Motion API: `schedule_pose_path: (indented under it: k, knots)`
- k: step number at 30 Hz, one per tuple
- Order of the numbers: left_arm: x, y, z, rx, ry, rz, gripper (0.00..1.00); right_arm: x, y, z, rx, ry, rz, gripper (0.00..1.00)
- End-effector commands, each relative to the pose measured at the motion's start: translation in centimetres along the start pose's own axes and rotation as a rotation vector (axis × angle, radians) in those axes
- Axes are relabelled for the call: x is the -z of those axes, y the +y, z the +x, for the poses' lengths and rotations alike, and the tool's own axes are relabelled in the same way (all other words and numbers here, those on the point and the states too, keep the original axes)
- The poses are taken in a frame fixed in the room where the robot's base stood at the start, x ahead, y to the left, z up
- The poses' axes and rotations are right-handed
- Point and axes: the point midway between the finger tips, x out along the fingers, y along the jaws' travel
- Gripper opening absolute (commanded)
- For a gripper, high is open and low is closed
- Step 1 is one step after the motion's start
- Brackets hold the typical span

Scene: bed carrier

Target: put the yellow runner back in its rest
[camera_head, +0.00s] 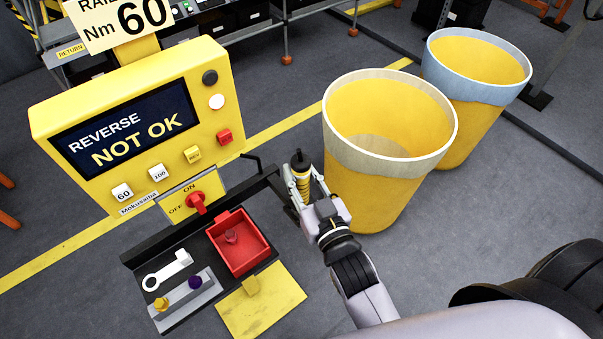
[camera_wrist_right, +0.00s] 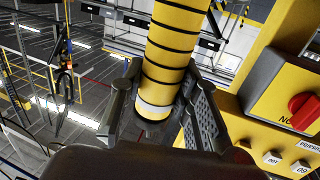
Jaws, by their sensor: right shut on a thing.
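The yellow runner (camera_head: 303,184), a cylinder with black bands and a dark top, stands about upright to the right of the control stand. My right gripper (camera_head: 302,190) is shut around it. In the right wrist view the runner (camera_wrist_right: 174,48) runs up between the two fingers, with a pale band near its lower end. Its rest cannot be told for sure; a black bracket (camera_head: 262,172) sticks out from the stand just left of the runner. The runner's lower part is hidden by the gripper in the head view. My left gripper is not in view.
The yellow control box (camera_head: 150,110) shows "REVERSE NOT OK". Below it are a red switch (camera_head: 196,202), a red tray (camera_head: 238,256), a wrench (camera_head: 167,270) and a yellow plate (camera_head: 270,308). Two large yellow bins (camera_head: 385,185) (camera_head: 470,125) stand close on the right.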

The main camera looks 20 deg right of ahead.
Motion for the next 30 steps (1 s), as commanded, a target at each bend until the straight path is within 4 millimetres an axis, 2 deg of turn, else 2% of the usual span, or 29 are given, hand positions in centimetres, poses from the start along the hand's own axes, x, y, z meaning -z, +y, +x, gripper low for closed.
schedule_pose_path:
  k: [29, 30]
  knots:
    - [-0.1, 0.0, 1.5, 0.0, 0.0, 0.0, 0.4, -1.9, 0.0, 0.1, 0.0, 0.008, 0.001, 0.0]
    - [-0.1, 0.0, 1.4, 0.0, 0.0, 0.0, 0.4, -1.9, 0.0, 0.1, 0.0, 0.008, 0.001, 0.31]
